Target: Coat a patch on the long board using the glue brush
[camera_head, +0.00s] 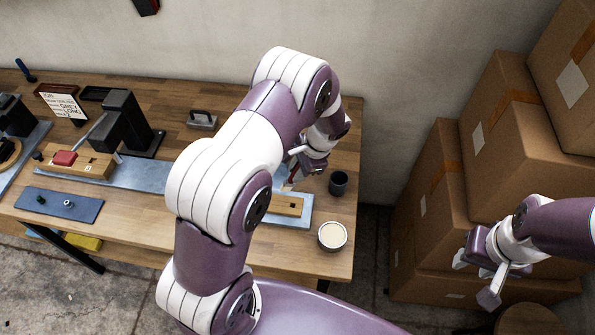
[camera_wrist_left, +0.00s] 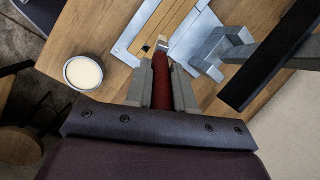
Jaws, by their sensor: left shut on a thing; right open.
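My left gripper (camera_head: 305,168) is shut on the red handle of the glue brush (camera_wrist_left: 161,80), which points away from the wrist in the left wrist view. The brush's pale tip is by the edge of the long wooden board (camera_wrist_left: 178,27); I cannot tell whether they touch. A round tub of cream-coloured glue (camera_head: 332,235) stands near the table's front right corner, and also shows in the left wrist view (camera_wrist_left: 84,73). My right gripper (camera_head: 484,270) is open and empty, off the table's right side.
A dark cup (camera_head: 339,183) stands right of the left gripper. A black press (camera_head: 124,122), a wooden block with a red piece (camera_head: 65,158), a blue mat (camera_head: 60,205) and a sign (camera_head: 61,103) are at left. Cardboard boxes (camera_head: 510,150) stack at right.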

